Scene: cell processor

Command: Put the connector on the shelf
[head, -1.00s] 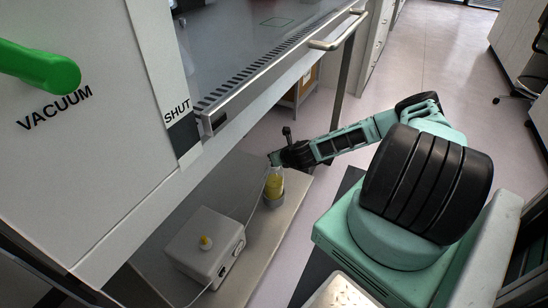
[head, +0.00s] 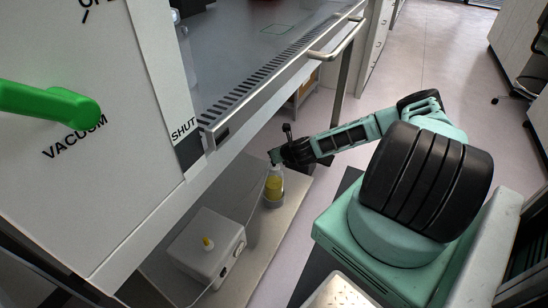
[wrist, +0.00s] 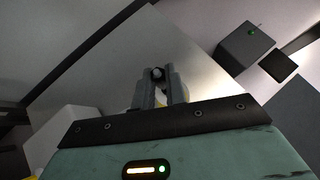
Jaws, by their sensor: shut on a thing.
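My gripper (head: 276,158) is low at the front of the cabinet, just above a bottle with yellow liquid (head: 274,188). In the wrist view the two grey fingers (wrist: 158,76) are close together. A small pale round piece, seemingly the connector (wrist: 157,73), shows between their tips. In the head view the connector is too small to make out at the gripper. A grey low shelf (head: 262,240) under the cabinet bears the bottle, which stands upright in a grey holder. I cannot tell whether the connector touches the bottle.
A pale box with a yellow knob (head: 205,258) stands on the low shelf, left of the bottle. The cabinet front (head: 110,200) with a green handle (head: 50,104) overhangs the shelf's left side. A metal bar handle (head: 338,40) juts out above. Open floor (head: 430,60) lies behind my arm.

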